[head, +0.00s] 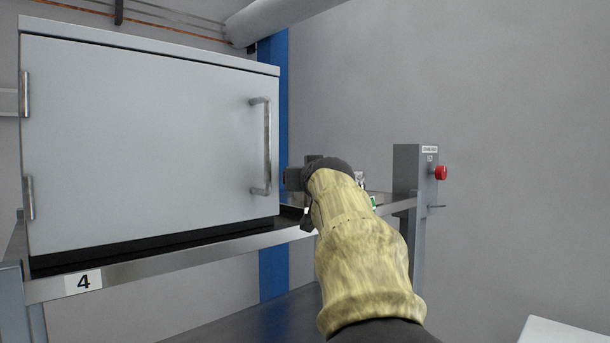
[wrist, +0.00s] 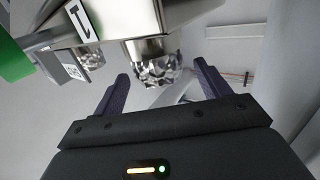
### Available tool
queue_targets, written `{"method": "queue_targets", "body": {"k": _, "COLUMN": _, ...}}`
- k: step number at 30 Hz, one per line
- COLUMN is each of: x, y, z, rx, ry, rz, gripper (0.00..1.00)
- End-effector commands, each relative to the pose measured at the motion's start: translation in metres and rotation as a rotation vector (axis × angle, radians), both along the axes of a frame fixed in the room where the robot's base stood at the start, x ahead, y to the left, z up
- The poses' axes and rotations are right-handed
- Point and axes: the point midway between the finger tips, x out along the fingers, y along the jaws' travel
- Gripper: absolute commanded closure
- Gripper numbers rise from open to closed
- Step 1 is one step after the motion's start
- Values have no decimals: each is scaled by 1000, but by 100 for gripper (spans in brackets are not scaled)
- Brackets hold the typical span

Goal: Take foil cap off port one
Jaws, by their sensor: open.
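In the wrist view, a crinkled silver foil cap (wrist: 157,72) covers the end of a metal port (wrist: 150,47) beside a tag marked 1 (wrist: 85,22). My gripper (wrist: 161,70) is open. The foil cap shows in the gap between its two dark fingertips, and I see no clear contact; the depth between them is hard to judge. In the head view, my yellow-sleeved arm hides most of the port area, and I cannot make out the fingertips or the cap there.
Another shiny crinkled piece (wrist: 72,64) and a green part (wrist: 12,52) are at the left of the wrist view. In the head view, a large grey cabinet (head: 140,150) with a handle stands on a shelf marked 4 (head: 83,282). A post with a red button (head: 441,173) stands right of my arm.

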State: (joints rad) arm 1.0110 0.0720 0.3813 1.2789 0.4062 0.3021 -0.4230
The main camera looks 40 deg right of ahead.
Motion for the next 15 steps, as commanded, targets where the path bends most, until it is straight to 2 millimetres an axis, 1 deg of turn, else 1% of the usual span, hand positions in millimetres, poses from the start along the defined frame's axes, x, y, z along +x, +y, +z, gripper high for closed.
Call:
{"method": "queue_targets", "body": {"k": 1, "x": 5, "y": -3, "z": 4, "rx": 3, "ry": 2, "rz": 0, "gripper": 25}}
{"method": "queue_targets", "body": {"k": 6, "x": 19, "y": -10, "z": 2, "rx": 2, "ry": 0, "rz": 1, "gripper": 25}}
{"method": "queue_targets", "body": {"k": 9, "x": 22, "y": -12, "z": 0, "rx": 1, "ry": 0, "rz": 1, "gripper": 25}}
{"method": "queue_targets", "body": {"k": 15, "x": 21, "y": -12, "z": -1, "rx": 0, "ry": 0, "rz": 0, "gripper": 25}}
